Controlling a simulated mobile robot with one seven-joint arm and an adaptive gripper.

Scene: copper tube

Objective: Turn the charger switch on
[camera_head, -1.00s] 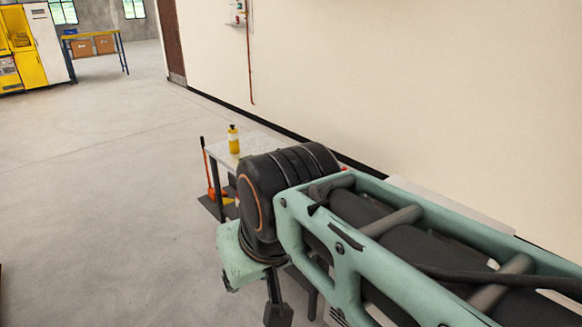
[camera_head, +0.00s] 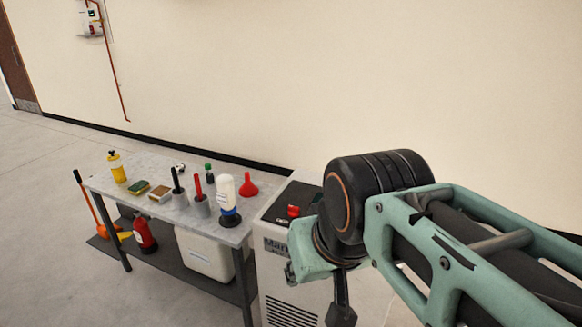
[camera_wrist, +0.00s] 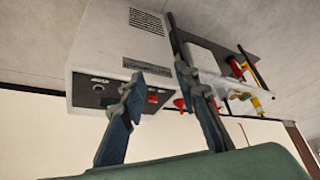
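The charger (camera_head: 268,262) is a light grey box with a vented front, standing on the floor at the right end of the table. Its dark top panel carries a red switch (camera_head: 293,211). In the wrist view, which looks upside down, the charger (camera_wrist: 90,50) fills the upper left, and the red switch (camera_wrist: 152,98) shows between my fingers. Whether the switch is on or off is too small to tell. My gripper (camera_wrist: 158,70) is open and empty. In the head view it hangs beside the charger, mostly hidden by my arm; contact is not visible.
A grey table (camera_head: 225,238) stands left of the charger, holding a yellow bottle (camera_head: 117,167), a white bottle (camera_head: 226,192), a red funnel (camera_head: 248,186) and several small items. A red extinguisher (camera_head: 144,235) is on its lower shelf. A wall runs behind; floor is free at left.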

